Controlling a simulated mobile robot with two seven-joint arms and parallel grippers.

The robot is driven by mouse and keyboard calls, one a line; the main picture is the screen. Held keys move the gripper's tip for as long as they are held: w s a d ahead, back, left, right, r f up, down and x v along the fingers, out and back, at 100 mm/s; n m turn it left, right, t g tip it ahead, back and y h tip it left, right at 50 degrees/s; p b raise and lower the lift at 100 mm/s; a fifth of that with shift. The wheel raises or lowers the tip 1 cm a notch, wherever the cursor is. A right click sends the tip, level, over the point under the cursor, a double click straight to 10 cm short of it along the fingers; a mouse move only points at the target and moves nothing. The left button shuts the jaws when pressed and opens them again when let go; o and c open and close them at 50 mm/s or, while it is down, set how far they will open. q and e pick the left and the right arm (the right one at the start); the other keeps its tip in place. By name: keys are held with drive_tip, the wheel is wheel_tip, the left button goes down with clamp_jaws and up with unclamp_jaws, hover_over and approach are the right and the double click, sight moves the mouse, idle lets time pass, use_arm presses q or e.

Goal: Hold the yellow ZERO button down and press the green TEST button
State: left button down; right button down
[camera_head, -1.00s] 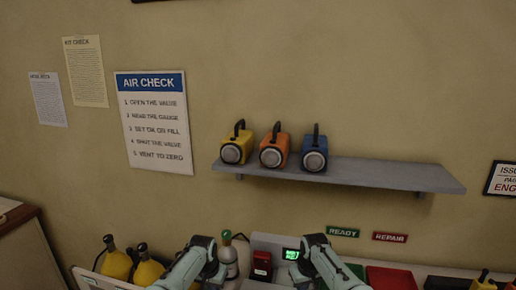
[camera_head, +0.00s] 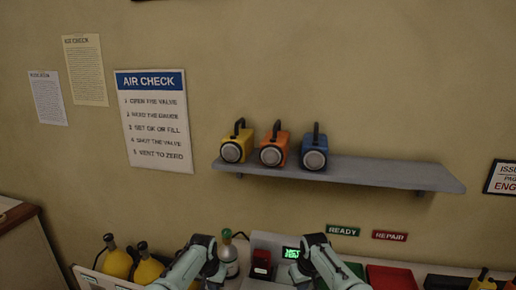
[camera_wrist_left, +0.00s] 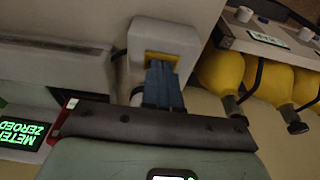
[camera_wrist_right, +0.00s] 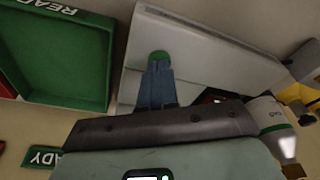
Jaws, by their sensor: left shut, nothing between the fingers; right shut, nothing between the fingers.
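The yellow ZERO button (camera_wrist_left: 158,58) sits in a pale housing in the left wrist view. My left gripper (camera_wrist_left: 161,70) is shut and empty, with its blue fingertips against the button and covering part of it. The green TEST button (camera_wrist_right: 160,56) is on a pale panel in the right wrist view. My right gripper (camera_wrist_right: 159,70) is shut and empty, its tips at the button and overlapping its lower edge. How far either button is pressed I cannot tell. The display (camera_wrist_left: 22,132) reads "METER ZEROED" in green. In the head view my arms hide both buttons.
A silver bottle with a green top (camera_head: 229,268) and a red device (camera_head: 262,263) stand between my arms. Yellow cylinders (camera_head: 117,263) are at the left. A green tray (camera_wrist_right: 60,92) and a red tray (camera_head: 392,278) lie right of the console. A shelf (camera_head: 390,175) hangs above.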

use_arm(q)
drive_tip(key=shift+f, duration=0.1)
use_arm(e)
wheel_tip(320, 180, up, 7)
drive_tip(key=shift+f, duration=0.15)
idle(0.4)
use_arm(q)
drive_tip(key=shift+r, duration=1.3)
drive_tip(key=shift+w+r, duration=0.1)
drive_tip(key=shift+r, duration=2.2)
use_arm(e)
drive_tip(key=shift+w+r, duration=0.25)
drive_tip(key=shift+r, duration=0.15)
use_arm(q)
drive_tip(key=shift+f, duration=0.1)
use_arm(e)
drive_tip(key=shift+s+f, duration=0.1)
